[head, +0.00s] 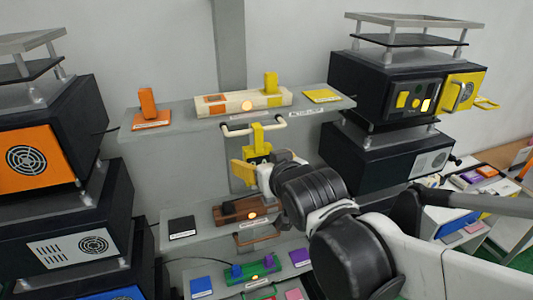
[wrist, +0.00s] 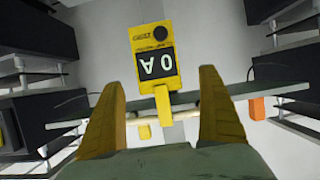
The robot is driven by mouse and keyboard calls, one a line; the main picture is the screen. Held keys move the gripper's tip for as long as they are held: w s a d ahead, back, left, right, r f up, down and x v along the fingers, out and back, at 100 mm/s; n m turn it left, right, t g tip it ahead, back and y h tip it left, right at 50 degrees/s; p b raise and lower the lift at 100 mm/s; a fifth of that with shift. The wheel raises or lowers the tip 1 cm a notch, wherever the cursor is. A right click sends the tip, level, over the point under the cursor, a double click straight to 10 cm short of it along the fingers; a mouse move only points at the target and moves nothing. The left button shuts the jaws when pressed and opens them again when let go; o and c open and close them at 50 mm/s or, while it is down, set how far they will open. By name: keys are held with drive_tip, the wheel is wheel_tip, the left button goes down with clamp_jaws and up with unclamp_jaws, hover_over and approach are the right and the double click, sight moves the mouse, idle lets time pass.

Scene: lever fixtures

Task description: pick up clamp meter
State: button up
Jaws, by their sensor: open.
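The clamp meter (wrist: 152,42) is a yellow body with a dark display and a round black spot, seen ahead of my gripper in the wrist view. Its narrow yellow neck reaches to the pale bar handle under the shelf, where it appears to hang. In the head view the clamp meter (head: 257,133) shows below the upper shelf, its lower part partly hidden by my gripper. My gripper (wrist: 164,80) is open, with one yellow finger on each side of the meter's neck in the picture and gaps on both sides. In the head view my gripper (head: 252,170) is close to the meter.
The upper shelf (head: 180,112) carries an orange block (head: 147,103), a wooden lever fixture (head: 222,104) and a yellow plate (head: 322,96). A lower shelf (head: 190,222) holds a brown fixture (head: 240,210). Dark equipment stacks stand left and right (head: 400,85).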

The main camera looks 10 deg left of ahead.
sight(259, 156)
drive_tip(key=p+x, duration=0.1)
drive_tip(key=x, duration=0.4)
drive_tip(key=shift+w+r, duration=0.15)
drive_tip(key=shift+w, duration=0.1)
drive_tip(key=shift+s+d, duration=0.1)
drive_tip(key=c, duration=1.4)
drive_tip(key=shift+r, duration=0.1)
drive_tip(key=shift+c, duration=0.2)
